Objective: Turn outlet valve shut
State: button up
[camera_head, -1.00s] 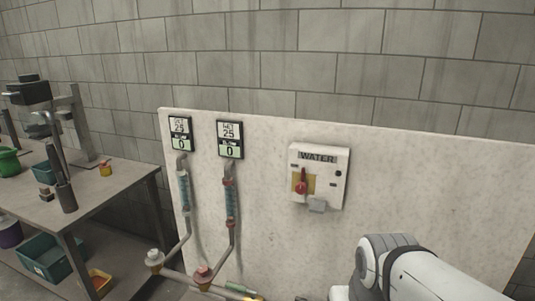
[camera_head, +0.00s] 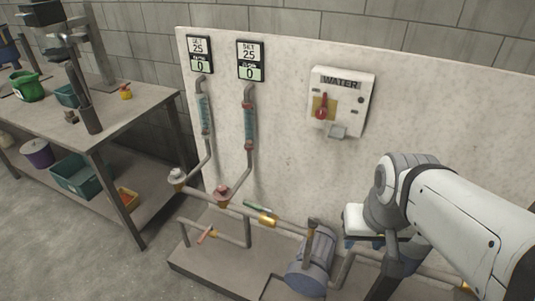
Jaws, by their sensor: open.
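Several pipe fittings show low in front of the white panel (camera_head: 300,170); I cannot tell which one is the outlet valve. A green-handled part (camera_head: 260,208) sits above a yellow fitting (camera_head: 266,221) on the pipe. A red-handled part (camera_head: 206,235) is on the lower left pipe. A yellow part (camera_head: 466,287) shows at the lower right. My arm comes in from the right, and my gripper (camera_head: 388,265) appears as dark parts below it, right of the blue pump (camera_head: 311,265). It looks empty, but its fingertips are not clear.
The water switch box (camera_head: 340,100) has a red knob. Two flow displays (camera_head: 199,52) (camera_head: 250,60) read 0, above clear tubes. A bench (camera_head: 130,105) with a green bucket (camera_head: 26,86) stands left. The floor (camera_head: 90,240) in front is clear.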

aim_at(252, 205)
jog(key=z, duration=0.1)
jog(key=k, duration=0.95)
jog(key=u, duration=0.65)
jog(key=i, duration=1.35)
jog(key=z, duration=0.45)
